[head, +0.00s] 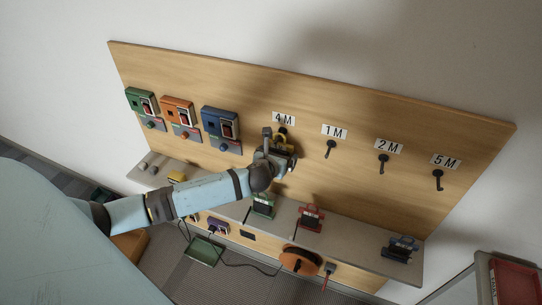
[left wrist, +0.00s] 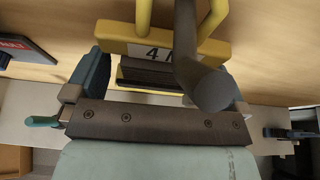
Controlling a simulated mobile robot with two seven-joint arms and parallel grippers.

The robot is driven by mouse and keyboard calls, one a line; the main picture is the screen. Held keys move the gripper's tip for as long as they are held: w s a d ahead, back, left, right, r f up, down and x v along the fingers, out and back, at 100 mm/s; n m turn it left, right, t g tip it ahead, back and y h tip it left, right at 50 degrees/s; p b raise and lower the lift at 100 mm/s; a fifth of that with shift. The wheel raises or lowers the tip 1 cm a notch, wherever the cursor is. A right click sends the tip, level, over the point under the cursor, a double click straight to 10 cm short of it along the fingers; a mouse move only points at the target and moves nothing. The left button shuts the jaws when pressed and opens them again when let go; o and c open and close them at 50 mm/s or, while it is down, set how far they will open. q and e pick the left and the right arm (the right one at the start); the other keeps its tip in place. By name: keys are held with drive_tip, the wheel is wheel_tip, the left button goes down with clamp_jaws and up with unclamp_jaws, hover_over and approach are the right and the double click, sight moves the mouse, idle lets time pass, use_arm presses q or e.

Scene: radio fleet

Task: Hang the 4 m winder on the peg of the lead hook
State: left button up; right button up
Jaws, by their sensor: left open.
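The yellow 4 m winder (head: 290,146) is at the leftmost hook, just below the 4 M sign (head: 284,118). In the left wrist view the winder (left wrist: 216,48) shows a label starting with 4 and two yellow bars rising from its body. The dark peg (left wrist: 207,88) with a rounded end passes in front of the winder, between those bars. My left gripper (head: 272,152) is at the winder; in the left wrist view its blue-grey fingers (left wrist: 160,75) stand apart on either side of the winder's body. Whether the winder's weight rests on the peg cannot be told.
Empty hooks sit under the 1 M (head: 331,149), 2 M (head: 383,163) and 5 M (head: 438,180) signs. Green (head: 263,206), red (head: 311,216) and blue (head: 400,248) winders stand on the grey shelf (head: 350,236). Green, orange and blue boxes are on the board's left.

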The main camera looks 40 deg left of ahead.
use_arm(q)
drive_tip(key=b+v, duration=0.2)
drive_tip(key=v, duration=1.1)
drive_tip(key=s+d+f+n+h, duration=0.2)
drive_tip(key=s+d+f+n, duration=0.2)
drive_tip(key=n, duration=0.6)
drive_tip(key=s+d+f+n+g+h, duration=0.1)
drive_tip(key=s+d+f+n, duration=0.4)
drive_tip(key=n, duration=0.5)
drive_tip(key=s+d+f+n+g+h, duration=0.1)
drive_tip(key=s+d+f+n+h, duration=0.2)
drive_tip(key=s+d+f+n, duration=0.2)
drive_tip(key=s+f+n, duration=0.3)
drive_tip(key=n, duration=0.2)
drive_tip(key=shift+f+n, duration=0.25)
drive_tip(key=shift+n, duration=0.05)
drive_tip(key=shift+s, duration=0.15)
idle(2.8)
